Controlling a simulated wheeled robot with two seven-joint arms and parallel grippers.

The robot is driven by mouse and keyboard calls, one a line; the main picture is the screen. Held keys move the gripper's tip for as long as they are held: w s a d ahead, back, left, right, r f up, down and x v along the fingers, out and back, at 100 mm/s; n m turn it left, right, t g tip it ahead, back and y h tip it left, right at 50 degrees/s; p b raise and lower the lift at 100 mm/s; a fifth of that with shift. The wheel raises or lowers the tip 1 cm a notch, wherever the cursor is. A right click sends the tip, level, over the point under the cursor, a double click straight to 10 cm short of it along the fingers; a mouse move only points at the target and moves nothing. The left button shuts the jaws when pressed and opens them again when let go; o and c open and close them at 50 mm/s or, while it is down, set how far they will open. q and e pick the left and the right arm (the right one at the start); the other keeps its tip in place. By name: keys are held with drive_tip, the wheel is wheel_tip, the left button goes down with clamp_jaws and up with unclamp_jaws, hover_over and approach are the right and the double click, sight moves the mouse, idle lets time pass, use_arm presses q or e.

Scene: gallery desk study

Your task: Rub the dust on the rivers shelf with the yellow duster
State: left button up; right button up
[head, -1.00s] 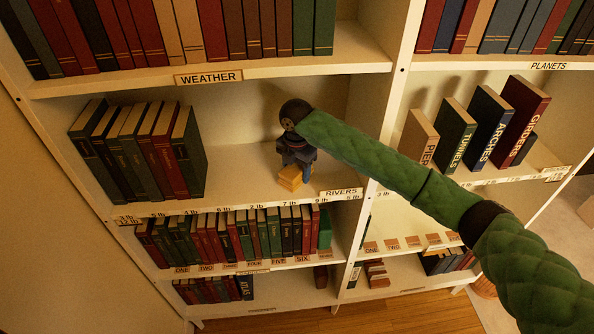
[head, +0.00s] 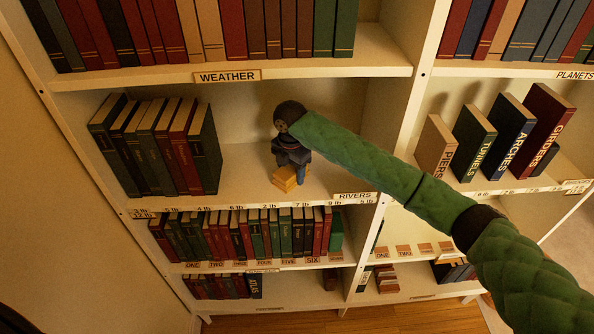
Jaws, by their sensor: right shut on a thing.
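The rivers shelf (head: 240,188) is a cream board with the RIVERS label (head: 354,197) at the right of its front edge. My right gripper (head: 290,166) points down at this shelf from a green-sleeved arm. It is shut on the yellow duster (head: 285,180), a small yellow block low against the shelf board. Whether the duster touches the board is hard to tell. I cannot make out any dust on the shelf. My left gripper is not in view.
Several books (head: 160,147) stand on the left of the rivers shelf, with bare board between them and the duster. An upright divider (head: 408,130) closes the right side. The WEATHER shelf (head: 330,66) is above.

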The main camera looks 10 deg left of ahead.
sight(278, 173)
drive_tip(key=shift+s+a+f, duration=0.1)
drive_tip(key=shift+s+a, duration=0.1)
drive_tip(key=shift+a, duration=0.4)
drive_tip(key=shift+s+a+f, duration=0.1)
drive_tip(key=shift+s+a, duration=0.15)
drive_tip(key=shift+a, duration=0.35)
drive_tip(key=shift+s+a, duration=0.2)
drive_tip(key=shift+a, duration=0.4)
drive_tip(key=shift+r, duration=0.1)
drive_tip(key=shift+w+a+r, duration=0.1)
drive_tip(key=shift+a+r, duration=0.05)
drive_tip(key=shift+r, duration=2.95)
drive_tip(key=shift+r, duration=1.45)
